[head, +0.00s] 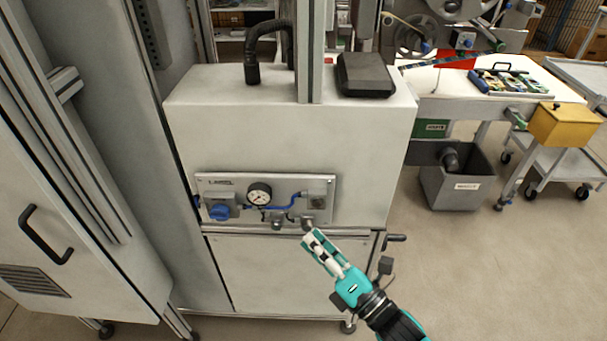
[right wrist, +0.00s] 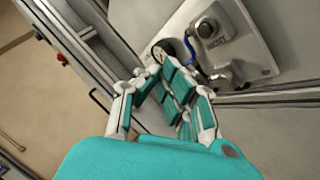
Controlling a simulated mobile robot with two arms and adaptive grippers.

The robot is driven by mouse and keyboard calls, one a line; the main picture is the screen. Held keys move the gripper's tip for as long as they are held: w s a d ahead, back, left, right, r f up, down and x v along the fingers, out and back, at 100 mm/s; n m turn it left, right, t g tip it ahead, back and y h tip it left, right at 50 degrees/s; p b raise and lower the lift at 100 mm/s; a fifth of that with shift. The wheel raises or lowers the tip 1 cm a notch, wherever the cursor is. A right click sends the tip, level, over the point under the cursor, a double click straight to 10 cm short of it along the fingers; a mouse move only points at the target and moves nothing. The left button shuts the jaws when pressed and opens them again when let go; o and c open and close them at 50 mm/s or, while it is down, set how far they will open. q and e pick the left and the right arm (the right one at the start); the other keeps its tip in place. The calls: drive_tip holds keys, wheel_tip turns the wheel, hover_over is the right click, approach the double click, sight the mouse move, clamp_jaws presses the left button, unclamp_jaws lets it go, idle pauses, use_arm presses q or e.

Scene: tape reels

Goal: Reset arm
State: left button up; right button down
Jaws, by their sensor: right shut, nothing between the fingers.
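My right gripper (head: 315,240) is teal and white and comes in from the lower right in the head view. It is shut and empty, just in front of the lower right of the gauge panel (head: 230,186) on the white machine (head: 290,120). In the right wrist view its fingers (right wrist: 172,95) are together, with the panel (right wrist: 240,60) beyond them. I cannot tell whether the fingertips touch the panel. My left gripper is not in view.
The panel carries a round gauge (head: 259,196) and a blue knob (head: 219,211). A grey cabinet (head: 60,190) stands at left. A grey bin (head: 455,185), a yellow box (head: 562,125) and a wheeled cart (head: 565,165) are at right. The floor (head: 490,270) at lower right is clear.

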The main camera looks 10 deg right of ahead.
drive_tip(key=w+d+f+m+g+h+p, duration=0.15)
drive_tip(key=f+m, duration=0.25)
drive_tip(key=f, duration=0.5)
drive_tip(key=s+d+f+m+g+h, duration=0.1)
drive_tip(key=d+f+m+g+h, duration=0.2)
drive_tip(key=f, duration=0.7)
drive_tip(key=s+d+f+m+g+h, duration=0.1)
drive_tip(key=s+d+f+m+g, duration=0.2)
drive_tip(key=f, duration=0.5)
drive_tip(key=s+d+f+m+h, duration=0.15)
drive_tip(key=s+f+m, duration=0.3)
drive_tip(key=f, duration=0.45)
drive_tip(key=s+d+f+m+g+h+p, duration=0.1)
drive_tip(key=s+f+m+g, duration=0.4)
drive_tip(key=s, duration=0.9)
drive_tip(key=s+d+f+m+g+h+p, duration=0.1)
drive_tip(key=s+f+m+g, duration=0.3)
drive_tip(key=s+f+m, duration=0.4)
drive_tip(key=s+f, duration=0.4)
drive_tip(key=s, duration=0.2)
drive_tip(key=shift+s+f+g+h, duration=0.25)
drive_tip(key=shift+s+g+h, duration=0.05)
drive_tip(key=shift+g, duration=0.05)
